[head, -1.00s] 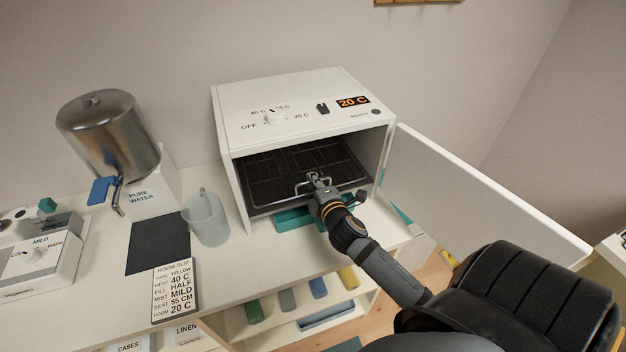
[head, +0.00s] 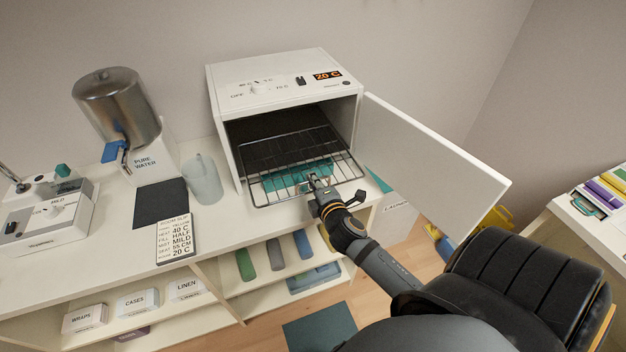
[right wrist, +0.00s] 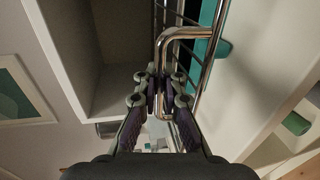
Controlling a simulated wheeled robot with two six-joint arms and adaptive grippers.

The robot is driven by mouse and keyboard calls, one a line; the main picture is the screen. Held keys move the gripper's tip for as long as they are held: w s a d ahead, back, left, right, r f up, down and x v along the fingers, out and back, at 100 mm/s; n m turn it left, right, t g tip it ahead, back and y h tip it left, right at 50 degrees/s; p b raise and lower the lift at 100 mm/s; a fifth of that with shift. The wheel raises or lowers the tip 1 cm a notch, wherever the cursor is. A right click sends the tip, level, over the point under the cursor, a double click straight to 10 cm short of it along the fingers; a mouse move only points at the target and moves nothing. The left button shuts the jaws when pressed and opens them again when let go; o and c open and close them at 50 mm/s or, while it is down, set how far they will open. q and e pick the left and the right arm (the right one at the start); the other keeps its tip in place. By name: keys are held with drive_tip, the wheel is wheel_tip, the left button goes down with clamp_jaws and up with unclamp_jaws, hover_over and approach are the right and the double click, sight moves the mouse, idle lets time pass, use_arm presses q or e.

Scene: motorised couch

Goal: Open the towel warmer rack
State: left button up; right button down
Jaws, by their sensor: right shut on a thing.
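The towel warmer (head: 228,97) is a white box on the counter with its door (head: 432,165) swung open to the right. Its wire rack (head: 262,196) sticks out of the front opening over the counter. My right gripper (head: 318,184) is at the rack's front edge, shut on the rack's metal handle. In the right wrist view the fingers (right wrist: 159,95) close around the bent chrome handle (right wrist: 186,34). A teal item (head: 283,181) shows beneath the rack bars. My left gripper is not in view.
A steel water tank (head: 117,105), a translucent jug (head: 204,180), a dark mat (head: 160,203) and a room slip card (head: 175,238) stand or lie left of the warmer. Shelves with rolled towels (head: 275,254) are below. A black padded seat (head: 518,277) is at right.

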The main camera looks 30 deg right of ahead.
drive_tip(key=shift+w, duration=0.1)
drive_tip(key=c, duration=1.5)
unclamp_jaws()
drive_tip(key=v, duration=1.2)
drive_tip(key=shift+r, duration=0.1)
drive_tip(key=s+d+f+m+g, duration=0.1)
drive_tip(key=s+f+m+g, duration=0.1)
drive_tip(key=f, duration=0.8)
drive_tip(key=s+d+f+m+g, duration=0.2)
drive_tip(key=f+g, duration=0.1)
drive_tip(key=f, duration=0.8)
drive_tip(key=s+d+f+m+g, duration=0.1)
drive_tip(key=s+f+m+g, duration=0.1)
drive_tip(key=f, duration=0.8)
drive_tip(key=s+a+f+m+g+y, duration=0.1)
drive_tip(key=s+a+f+m+g, duration=0.1)
drive_tip(key=s+f, duration=0.9)
drive_tip(key=s+a+f+m+g+y, duration=0.2)
drive_tip(key=s+f+m+g, duration=0.3)
drive_tip(key=s+f, duration=0.6)
drive_tip(key=shift+s+a+m, duration=0.45)
drive_tip(key=shift+s+m, duration=0.1)
drive_tip(key=shift+m, duration=0.55)
